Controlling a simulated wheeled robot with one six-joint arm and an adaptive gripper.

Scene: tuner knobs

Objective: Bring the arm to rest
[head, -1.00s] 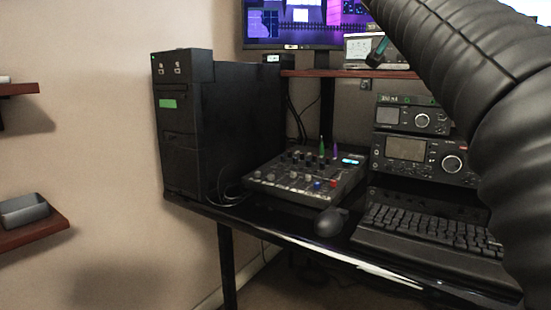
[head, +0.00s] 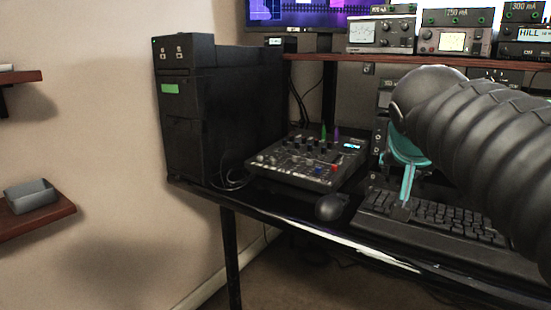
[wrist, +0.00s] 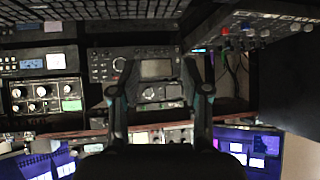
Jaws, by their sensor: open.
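My dark, ribbed arm (head: 490,140) comes in from the right of the head view. It ends in my gripper (head: 404,190), which has teal parts and points down in front of the radio stack, over the left part of the keyboard (head: 450,212). In the wrist view my gripper (wrist: 156,68) shows two dark fingers spread apart with nothing between them. A radio with a grey screen (wrist: 156,69) shows behind that gap. The wrist picture is upside down. I cannot tell how far the fingertips are from the keyboard.
The mixer (head: 305,160) with coloured knobs and the mouse (head: 331,206) lie left of my gripper. A black computer tower (head: 205,110) stands further left. A raised shelf (head: 440,64) with meters is above and behind. Floor lies open in front of the desk.

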